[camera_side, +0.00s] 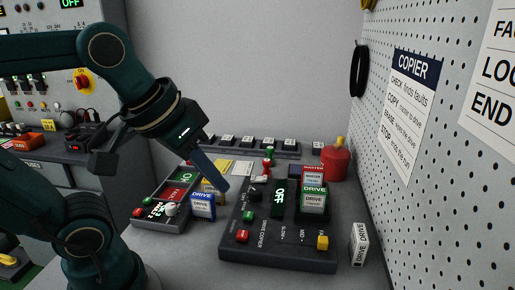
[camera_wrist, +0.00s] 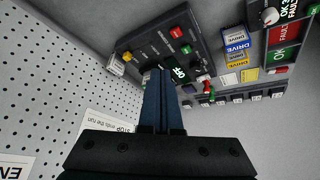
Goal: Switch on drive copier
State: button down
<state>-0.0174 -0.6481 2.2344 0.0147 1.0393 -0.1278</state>
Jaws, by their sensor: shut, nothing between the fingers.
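The drive copier (camera_side: 278,252) is a dark box on the bench in the side view, and its display (camera_side: 279,198) reads OFF. It has a green button (camera_side: 248,216), a red button (camera_side: 242,236), a yellow button (camera_side: 322,242) and a small dark knob or switch (camera_side: 256,194) near the display. A red MASTER drive (camera_side: 313,174) and a green DRIVE (camera_side: 313,199) stand in its right part. My gripper (camera_side: 224,187) is shut and empty, pointing down beside the copier's far left corner. In the wrist view the shut fingers (camera_wrist: 163,74) overlap the copier (camera_wrist: 142,41), hiding part of it.
Left of the copier are a blue-labelled drive (camera_side: 203,206) and a tester with OK and FAULT lights (camera_side: 180,193). A red canister (camera_side: 335,163) stands behind on the right. A white drive (camera_side: 359,244) stands near the pegboard wall (camera_side: 440,190).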

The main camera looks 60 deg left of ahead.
jog(key=w+a+r+n, duration=0.3)
jog(key=w+r, duration=0.2)
jog(key=w, duration=0.2)
jog(key=n+g+y, duration=0.2)
jog(key=n+g, duration=0.1)
jog(key=n, duration=0.1)
send_over(265, 176)
jog(key=s+d, duration=0.2)
jog(key=s, duration=0.2)
notch_tip(265, 176, down, 6)
jog(key=shift+w+a, duration=0.1)
jog(key=shift+w, duration=0.05)
jog(key=x, duration=0.8)
jog(key=d+x, duration=0.1)
jog(key=x, duration=0.3)
jog(key=shift+s+f, duration=0.25)
jog(key=shift+f, duration=0.2)
jog(key=shift+w+f, duration=0.1)
jog(key=shift+f, duration=0.45)
